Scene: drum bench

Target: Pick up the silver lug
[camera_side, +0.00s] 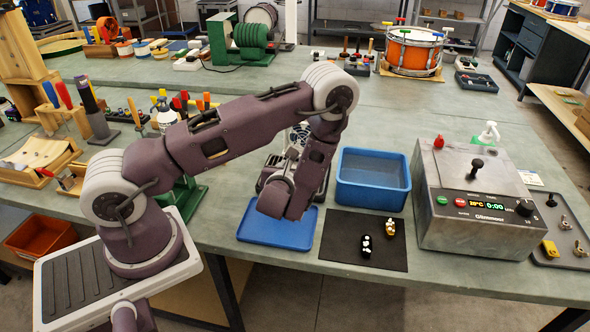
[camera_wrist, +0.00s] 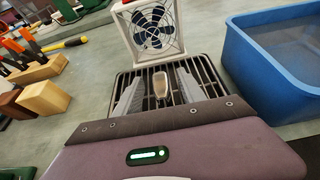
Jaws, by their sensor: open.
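A small silver-grey lug (camera_wrist: 162,88) shows in the wrist view, on or just above a dark slatted rack (camera_wrist: 208,73) in front of a fan. My gripper (camera_wrist: 159,77) is open, its two grey fingers one on each side of the lug. A gap shows on both sides, and I cannot tell how high the fingers are above the rack. In the side view my arm hides the lug and the fingers, and only part of the fan (camera_side: 299,134) shows behind the arm.
A blue bin (camera_side: 373,180) stands right of the rack. A metal control box (camera_side: 478,215) stands further right. Wooden blocks (camera_wrist: 45,98) lie left.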

